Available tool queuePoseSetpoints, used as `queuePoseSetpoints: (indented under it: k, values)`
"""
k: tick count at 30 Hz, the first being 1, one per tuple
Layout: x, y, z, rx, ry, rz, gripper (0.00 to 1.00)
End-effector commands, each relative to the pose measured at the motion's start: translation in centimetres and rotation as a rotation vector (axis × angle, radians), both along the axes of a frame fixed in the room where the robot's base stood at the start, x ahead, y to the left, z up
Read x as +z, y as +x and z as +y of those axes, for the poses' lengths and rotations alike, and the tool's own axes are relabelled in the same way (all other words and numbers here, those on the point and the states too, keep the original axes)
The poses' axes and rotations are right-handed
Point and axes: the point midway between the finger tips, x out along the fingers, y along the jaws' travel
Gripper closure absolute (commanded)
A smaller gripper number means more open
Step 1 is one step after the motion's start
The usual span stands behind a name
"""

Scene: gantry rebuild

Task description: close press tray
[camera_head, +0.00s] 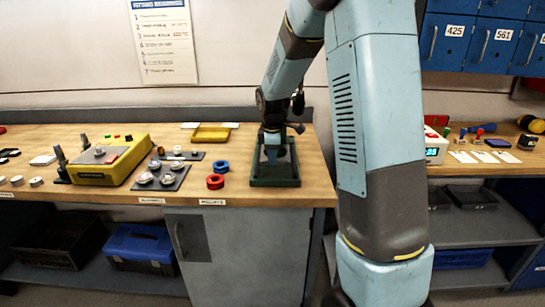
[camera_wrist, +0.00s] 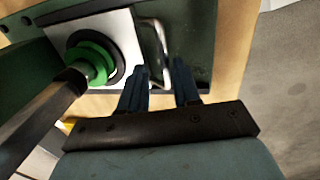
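The dark green press (camera_head: 275,178) stands near the right end of the wooden bench, partly hidden behind my arm. In the wrist view, a pale metal plate (camera_wrist: 124,30), apparently the press tray, lies in the green frame (camera_wrist: 198,30). A black ring (camera_wrist: 72,48) and a green round part (camera_wrist: 97,58) are on it. A bent silver handle (camera_wrist: 158,45) is at its right side. My gripper (camera_wrist: 161,66) has its two blue fingers apart, one on each side of the handle's near end. Contact with the handle cannot be told. My gripper is also low over the press in the head view (camera_head: 271,153).
A dark rod (camera_wrist: 45,115) runs close to the left of my gripper. Open floor lies right of the bench.

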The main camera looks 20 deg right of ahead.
Motion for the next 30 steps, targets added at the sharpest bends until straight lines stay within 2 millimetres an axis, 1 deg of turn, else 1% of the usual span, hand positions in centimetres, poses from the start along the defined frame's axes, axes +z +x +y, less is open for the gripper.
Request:
queuePoseSetpoints:
  k: [8, 11, 13, 17, 27, 30]
  values:
    - [0.0, -0.2, 0.0, -0.001, 0.000, 0.004, 0.64]
    - [0.4, -0.2, 0.0, -0.001, 0.000, 0.003, 0.64]
    - [1.2, -0.3, 0.1, -0.001, 0.000, 0.001, 0.64]
    - [3.2, -0.7, 0.2, -0.001, 0.000, 0.001, 0.64]
    - [9.8, -1.8, 0.5, -0.001, 0.000, 0.000, 0.64]
    - [11.2, -2.1, 0.6, 0.000, 0.001, 0.002, 0.64]
